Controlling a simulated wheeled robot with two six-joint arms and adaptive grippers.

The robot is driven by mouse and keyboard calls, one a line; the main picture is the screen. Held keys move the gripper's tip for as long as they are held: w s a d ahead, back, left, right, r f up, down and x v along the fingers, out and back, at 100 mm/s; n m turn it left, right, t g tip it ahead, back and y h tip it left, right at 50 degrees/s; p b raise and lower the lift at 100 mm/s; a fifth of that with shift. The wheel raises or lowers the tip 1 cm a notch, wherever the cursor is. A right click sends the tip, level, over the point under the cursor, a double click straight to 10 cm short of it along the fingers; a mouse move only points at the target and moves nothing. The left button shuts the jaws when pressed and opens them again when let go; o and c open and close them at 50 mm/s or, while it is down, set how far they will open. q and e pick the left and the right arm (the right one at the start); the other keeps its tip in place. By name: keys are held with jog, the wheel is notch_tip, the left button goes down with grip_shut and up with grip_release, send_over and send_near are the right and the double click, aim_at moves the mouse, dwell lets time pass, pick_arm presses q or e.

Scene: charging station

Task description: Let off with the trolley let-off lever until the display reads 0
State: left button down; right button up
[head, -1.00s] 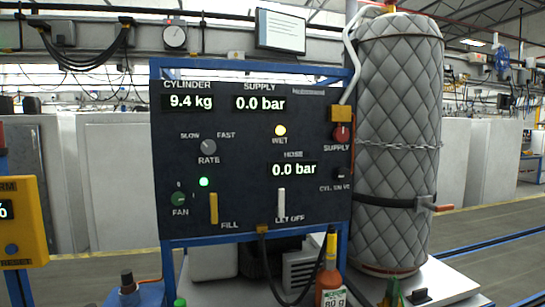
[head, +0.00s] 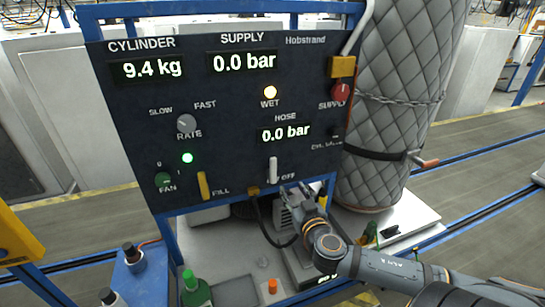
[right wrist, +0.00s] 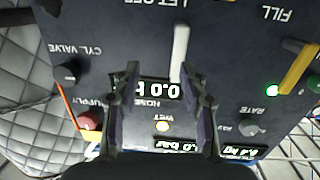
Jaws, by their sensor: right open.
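The white let-off lever (head: 273,170) hangs upright on the dark panel, above the partly covered LET OFF label. It also shows in the right wrist view (right wrist: 180,52), where the picture is upside down. The hose display (head: 286,133) reads 0.0 bar, the supply display (head: 244,62) 0.0 bar and the cylinder display (head: 149,68) 9.4 kg. My right gripper (head: 294,190) is open in front of the panel, just below and right of the lever. In the right wrist view its fingers (right wrist: 160,75) are apart and the lever shows beside one fingertip; contact cannot be told. My left gripper is out of view.
The yellow fill lever (head: 203,186) is left of the let-off lever. The WET lamp (head: 270,92) glows yellow and a green lamp (head: 187,158) is lit. A black hose (head: 262,225) hangs below the panel.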

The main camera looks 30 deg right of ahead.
aim_at(274, 166)
jog(key=shift+t+y, duration=0.5)
jog(key=w+r, duration=0.1)
jog(key=w+r+b, duration=0.1)
jog(key=w, duration=0.1)
jog(key=w+a+r, duration=0.1)
jog(key=w, duration=0.1)
jog(key=shift+w+r+b, duration=0.1)
jog(key=shift+r+b, duration=0.05)
jog(key=shift+b, duration=0.2)
jog(key=p+x, duration=0.1)
jog(key=x, duration=0.4)
jog(key=shift+w+a+r+p, duration=0.1)
jog(key=shift+w+a+p, duration=0.1)
jog(key=shift+p, duration=0.2)
jog(key=shift+w+d, duration=0.1)
jog(key=shift+w, duration=0.2)
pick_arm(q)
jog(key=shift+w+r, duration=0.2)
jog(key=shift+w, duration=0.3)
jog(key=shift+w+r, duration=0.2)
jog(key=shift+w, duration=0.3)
pick_arm(e)
grip_shut()
